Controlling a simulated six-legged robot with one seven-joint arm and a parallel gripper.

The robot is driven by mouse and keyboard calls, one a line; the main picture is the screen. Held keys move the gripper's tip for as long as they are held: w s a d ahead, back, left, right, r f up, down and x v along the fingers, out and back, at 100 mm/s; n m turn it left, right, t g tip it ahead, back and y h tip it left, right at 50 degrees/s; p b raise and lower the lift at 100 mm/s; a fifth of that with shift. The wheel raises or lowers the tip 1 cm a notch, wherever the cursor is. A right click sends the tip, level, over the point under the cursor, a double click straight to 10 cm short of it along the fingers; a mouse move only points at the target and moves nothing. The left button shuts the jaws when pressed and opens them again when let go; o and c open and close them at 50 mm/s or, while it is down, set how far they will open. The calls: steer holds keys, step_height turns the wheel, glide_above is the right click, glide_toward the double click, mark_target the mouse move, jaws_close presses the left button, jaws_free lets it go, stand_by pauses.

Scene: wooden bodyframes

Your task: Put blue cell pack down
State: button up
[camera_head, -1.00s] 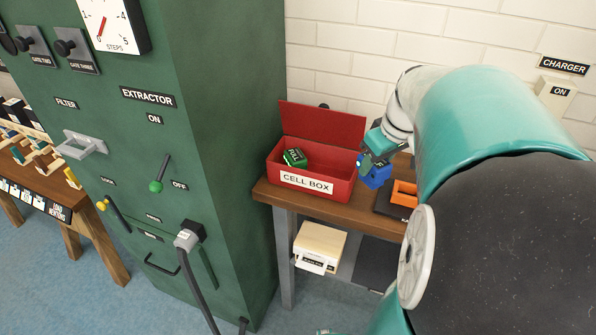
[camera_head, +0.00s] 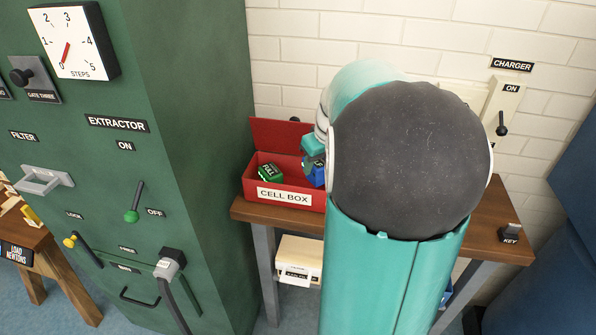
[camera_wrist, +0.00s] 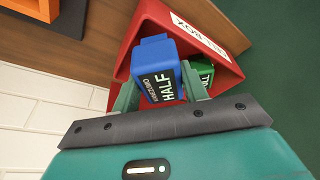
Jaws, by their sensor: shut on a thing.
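My gripper (camera_wrist: 160,88) is shut on the blue cell pack (camera_wrist: 157,62), which is labelled HALF, with one green finger at each side. In the wrist view the pack is over the opening of the red cell box (camera_wrist: 158,14), beside the green pack (camera_wrist: 201,72). In the head view the blue pack (camera_head: 317,174) is at the right end of the cell box (camera_head: 252,182), partly hidden by my arm. I cannot tell whether it touches the box floor. The green pack (camera_head: 269,172), labelled FULL, lies inside the box.
The box lid (camera_head: 277,134) stands open at the back. The green extractor cabinet (camera_head: 190,110) rises left of the wooden table (camera_head: 262,213). A key (camera_head: 510,233) sits at the table's right end. A charger switch (camera_head: 502,115) is on the wall. My arm hides the table's middle.

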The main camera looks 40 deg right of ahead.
mark_target(310, 177)
steer(key=w+f, duration=0.2)
steer(key=f, duration=0.1)
steer(key=w+d+f, duration=0.1)
steer(key=f, duration=0.1)
steer(key=shift+w, duration=0.35)
steer(key=shift+f, duration=1.3)
steer(key=shift+f, duration=0.1)
steer(key=o, duration=1.1)
steer(key=shift+f, duration=0.1)
